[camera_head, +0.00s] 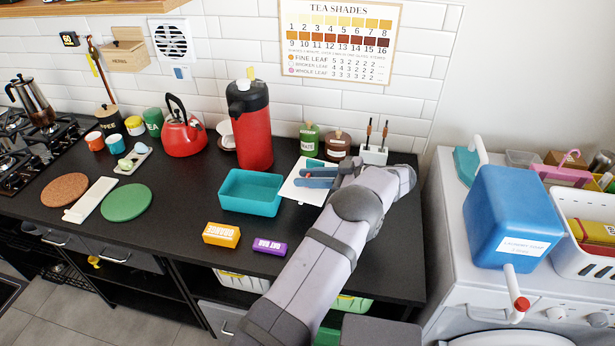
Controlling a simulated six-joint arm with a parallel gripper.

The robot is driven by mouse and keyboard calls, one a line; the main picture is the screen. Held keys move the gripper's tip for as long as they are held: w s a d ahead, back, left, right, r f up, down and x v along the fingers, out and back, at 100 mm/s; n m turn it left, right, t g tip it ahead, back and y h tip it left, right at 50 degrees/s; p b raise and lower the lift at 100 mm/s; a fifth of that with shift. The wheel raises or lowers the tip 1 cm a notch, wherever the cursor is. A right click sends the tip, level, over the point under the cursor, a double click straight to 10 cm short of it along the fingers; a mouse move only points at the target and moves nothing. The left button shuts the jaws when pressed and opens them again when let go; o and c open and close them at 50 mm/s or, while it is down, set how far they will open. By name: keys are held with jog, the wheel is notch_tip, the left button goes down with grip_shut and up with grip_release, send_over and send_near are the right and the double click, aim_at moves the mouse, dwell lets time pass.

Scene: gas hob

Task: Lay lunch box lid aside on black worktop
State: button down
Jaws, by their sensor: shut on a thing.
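The teal lunch box (251,191) stands open and empty on the black worktop, left of my gripper. My gripper (304,179) points left, with its blue fingers over a flat white panel (296,193). The panel looks like the lunch box lid, close to the box in size. A small teal patch (315,162) shows at its far edge. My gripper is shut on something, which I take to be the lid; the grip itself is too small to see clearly. I cannot tell whether the panel touches the worktop. My wrist hides its right side.
An orange box (221,235) and a purple bar (270,246) lie in front of the lunch box. A red flask (252,135) stands behind it. Jars (309,139) and a white holder (374,154) line the wall. Bare worktop (185,222) lies left of the lunch box.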

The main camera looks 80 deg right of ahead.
jog(key=shift+f+b, duration=2.1)
jog(key=shift+f, duration=1.1)
jog(key=c, duration=1.4)
grip_release()
notch_tip(320, 180, up, 10)
jog(key=shift+b, duration=0.5)
